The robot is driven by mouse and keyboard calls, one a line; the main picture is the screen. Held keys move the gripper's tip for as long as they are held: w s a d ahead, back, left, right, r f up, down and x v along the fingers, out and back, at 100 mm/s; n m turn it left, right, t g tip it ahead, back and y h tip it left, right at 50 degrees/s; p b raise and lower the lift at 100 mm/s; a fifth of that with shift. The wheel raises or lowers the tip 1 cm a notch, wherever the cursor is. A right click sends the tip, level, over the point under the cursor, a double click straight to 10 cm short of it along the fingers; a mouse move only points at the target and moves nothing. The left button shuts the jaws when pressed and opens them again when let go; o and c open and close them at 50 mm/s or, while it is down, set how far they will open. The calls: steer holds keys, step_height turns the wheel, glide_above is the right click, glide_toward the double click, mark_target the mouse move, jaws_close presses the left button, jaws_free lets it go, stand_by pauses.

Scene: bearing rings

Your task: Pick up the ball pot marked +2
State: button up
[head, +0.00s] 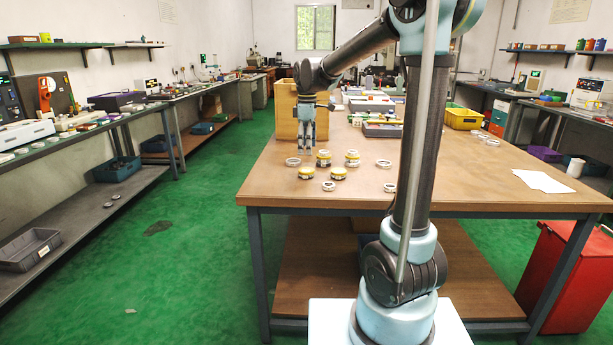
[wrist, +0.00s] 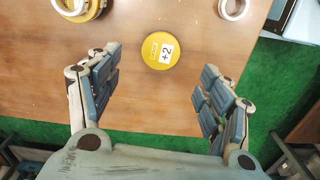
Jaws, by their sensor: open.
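The ball pot marked +2 (wrist: 161,50) has a round yellow lid with a white label and stands upright on the wooden table. In the wrist view it lies just beyond the gap between my fingers, a little above the picture's middle. In the head view it appears to be the leftmost yellow pot (head: 306,173). My gripper (wrist: 158,95) is open and empty, with its fingers apart on either side and not touching the pot. In the head view my gripper (head: 306,150) points down above the table's left part.
Other yellow pots (head: 338,173) stand close by, one partly visible in the wrist view (wrist: 78,8). A pale ring (wrist: 235,8) lies nearby; other rings (head: 390,187) lie around. A wooden box (head: 286,110) stands behind my gripper. The table's front right is mostly clear.

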mark_target(306, 169)
steer(key=shift+a+f, duration=0.15)
steer(key=shift+f, duration=4.3)
steer(key=c, duration=1.3)
